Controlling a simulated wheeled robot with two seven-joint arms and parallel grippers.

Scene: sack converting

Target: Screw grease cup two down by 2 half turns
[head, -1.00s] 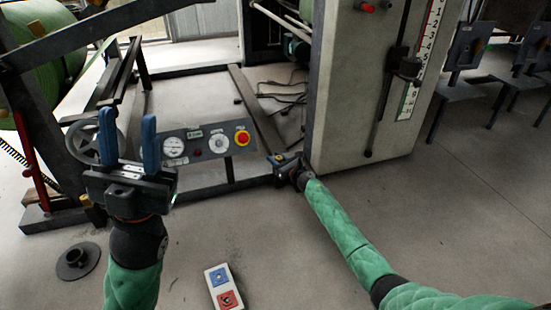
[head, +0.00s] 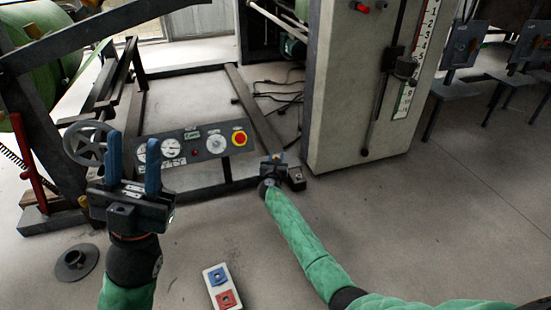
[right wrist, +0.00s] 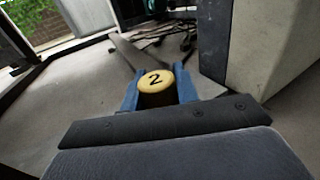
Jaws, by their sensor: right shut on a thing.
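Grease cup two (right wrist: 156,82) has a yellow cap marked with a black 2 and a dark body below it. In the right wrist view it stands between the two blue fingers of my right gripper (right wrist: 158,92), which is shut on it. In the head view my right gripper (head: 274,160) is low at the frame's bar, left of the pale machine column; the cup is too small there to make out. The cup's lower end and thread are hidden. My left gripper (head: 133,165) is open and empty, its blue fingers pointing up, in front of the gauge panel.
A gauge panel (head: 183,150) with a red button is behind my left gripper. The pale column (head: 345,130) is just right of my right gripper. A dark block (head: 297,178) sits beside it. A two-button box (head: 222,288) and a round black base (head: 76,263) lie on the floor.

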